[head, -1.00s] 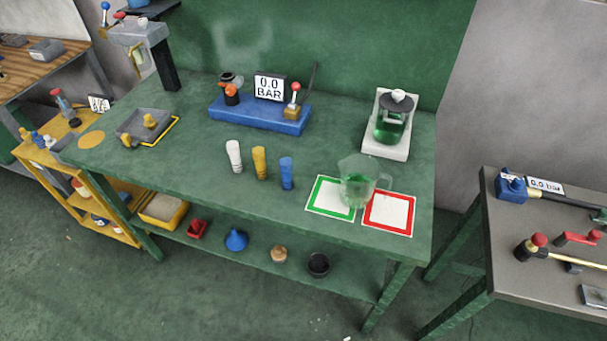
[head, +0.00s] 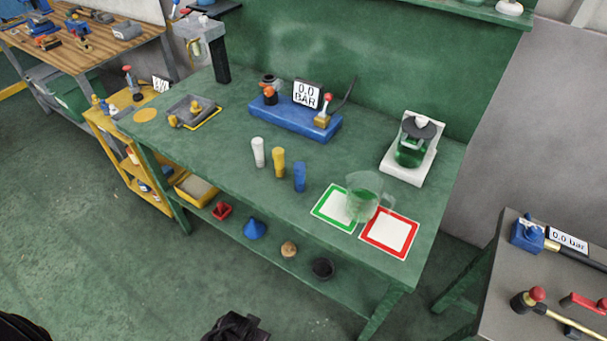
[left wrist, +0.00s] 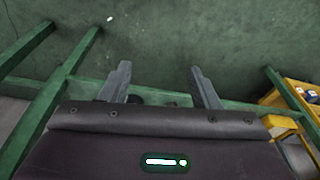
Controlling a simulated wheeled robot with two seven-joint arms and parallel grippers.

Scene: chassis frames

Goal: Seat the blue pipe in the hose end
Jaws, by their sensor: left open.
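The blue pipe (head: 299,177) stands upright on the green table, at the right end of a row with a yellow pipe (head: 278,162) and a white pipe (head: 258,152). A dark hose (head: 346,92) rises at the right end of a blue base (head: 294,119), behind a brass block with a red-knobbed lever (head: 325,112). I cannot make out the hose end clearly. My left gripper shows in the left wrist view (left wrist: 158,72), its two fingers apart with nothing between them. It is away from the pipe, over the floor side of the table. My right gripper is out of view.
A white stand with a flask (head: 412,150) is behind. A grey tray (head: 190,111) sits at left. A lower shelf holds small items.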

